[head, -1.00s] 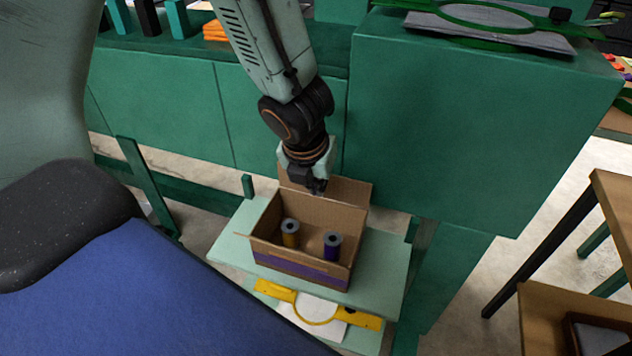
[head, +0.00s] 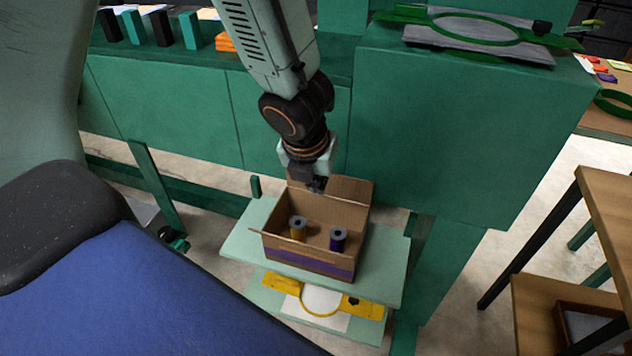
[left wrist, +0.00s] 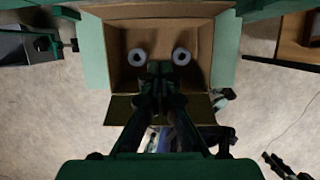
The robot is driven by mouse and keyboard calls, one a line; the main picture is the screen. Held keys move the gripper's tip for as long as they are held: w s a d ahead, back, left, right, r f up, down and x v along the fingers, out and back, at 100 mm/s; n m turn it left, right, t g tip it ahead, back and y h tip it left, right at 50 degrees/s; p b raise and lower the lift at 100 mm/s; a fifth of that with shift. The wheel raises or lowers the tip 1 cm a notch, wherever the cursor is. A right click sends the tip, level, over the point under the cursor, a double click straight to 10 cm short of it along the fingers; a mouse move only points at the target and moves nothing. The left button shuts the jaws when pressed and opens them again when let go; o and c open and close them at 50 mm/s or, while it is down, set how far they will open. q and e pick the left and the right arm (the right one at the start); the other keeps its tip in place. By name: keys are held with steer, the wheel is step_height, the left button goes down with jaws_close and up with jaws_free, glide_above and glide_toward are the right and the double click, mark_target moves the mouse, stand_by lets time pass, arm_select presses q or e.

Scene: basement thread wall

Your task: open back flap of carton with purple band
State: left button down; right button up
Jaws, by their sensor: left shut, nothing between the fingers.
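The brown carton with a purple band (head: 310,262) stands on a pale green shelf with its top open. Its back flap (head: 352,190) rises from the far rim, away from the opening. My right gripper is not in view.
The pale green shelf (head: 385,262) has little free room around the carton. A yellow hoop frame (head: 345,304) lies on a lower shelf. Green cabinets (head: 450,140) stand close behind and right. A wooden table (head: 605,200) is at the right.

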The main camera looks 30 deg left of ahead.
arm_select(q)
steer(key=w+p+v, duration=0.1)
steer(key=p+v, duration=0.3)
steer(key=v, duration=0.2)
steer(key=s+f+n+g+h+p, duration=0.2)
steer(key=s+n+g+p, duration=0.1)
steer(key=s+p, duration=0.45)
steer(key=n+t+h+p, duration=0.2)
steer(key=n+t, duration=0.4)
steer(key=n, duration=1)
glide_toward(333, 184)
step_height(333, 184, down, 4)
steer(key=d, duration=0.1)
steer(key=shift+w, duration=1.35)
